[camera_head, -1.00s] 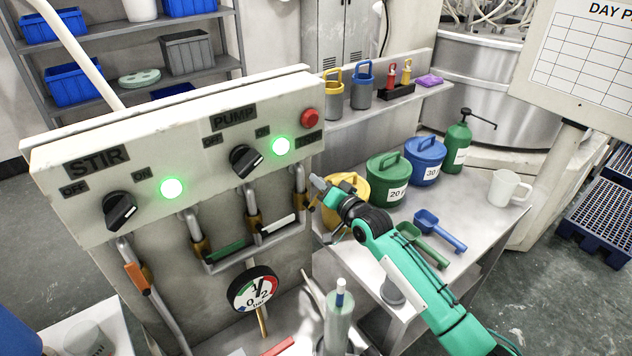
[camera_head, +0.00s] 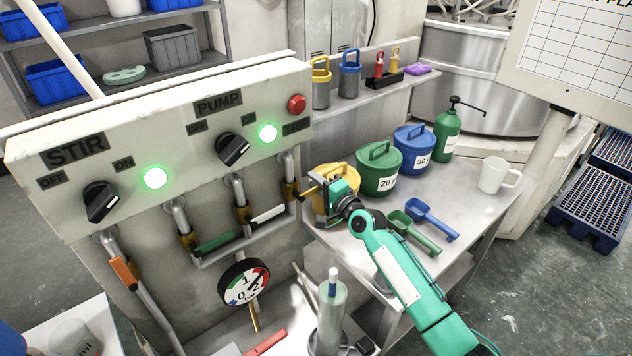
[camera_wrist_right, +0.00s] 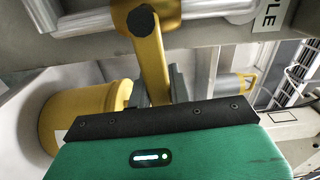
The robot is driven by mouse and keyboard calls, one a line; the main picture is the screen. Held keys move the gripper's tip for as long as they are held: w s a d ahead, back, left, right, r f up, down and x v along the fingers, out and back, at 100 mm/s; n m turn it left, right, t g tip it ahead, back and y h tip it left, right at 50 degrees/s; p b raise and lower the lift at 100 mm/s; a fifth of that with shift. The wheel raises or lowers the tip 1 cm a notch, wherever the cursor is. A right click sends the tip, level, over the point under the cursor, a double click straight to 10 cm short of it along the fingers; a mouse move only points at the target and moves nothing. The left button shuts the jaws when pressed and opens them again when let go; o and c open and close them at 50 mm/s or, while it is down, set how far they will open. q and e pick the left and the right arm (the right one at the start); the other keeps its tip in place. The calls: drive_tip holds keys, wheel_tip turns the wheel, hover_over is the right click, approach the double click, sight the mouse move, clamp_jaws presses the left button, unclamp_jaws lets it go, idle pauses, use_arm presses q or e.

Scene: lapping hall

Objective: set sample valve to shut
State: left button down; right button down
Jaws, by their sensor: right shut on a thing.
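The sample valve's yellow lever (camera_head: 309,191) sticks out to the right from the rightmost pipe of the panel in the head view. In the right wrist view the lever (camera_wrist_right: 153,65) runs from a dark pivot bolt on the pipe down between my grey fingers. A partly cut-off label (camera_wrist_right: 268,15) ending in "LE" is beside it. My right gripper (camera_head: 326,193) is shut on the lever; its green body hides the lever's end in the wrist view. My left gripper is not in view.
A yellow-lidded tub (camera_head: 330,172) stands close behind my right gripper. A bottle (camera_head: 330,310) stands below. STIR and PUMP knobs are on the panel.

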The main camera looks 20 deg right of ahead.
drive_tip(key=shift+f+m, duration=0.2)
drive_tip(key=shift+m, duration=0.1)
drive_tip(key=c, duration=1.3)
unclamp_jaws()
drive_tip(key=shift+s, duration=0.1)
drive_tip(key=shift+b+v, duration=1.05)
drive_tip(key=shift+v, duration=5.8)
drive_tip(key=shift+d+f, duration=0.1)
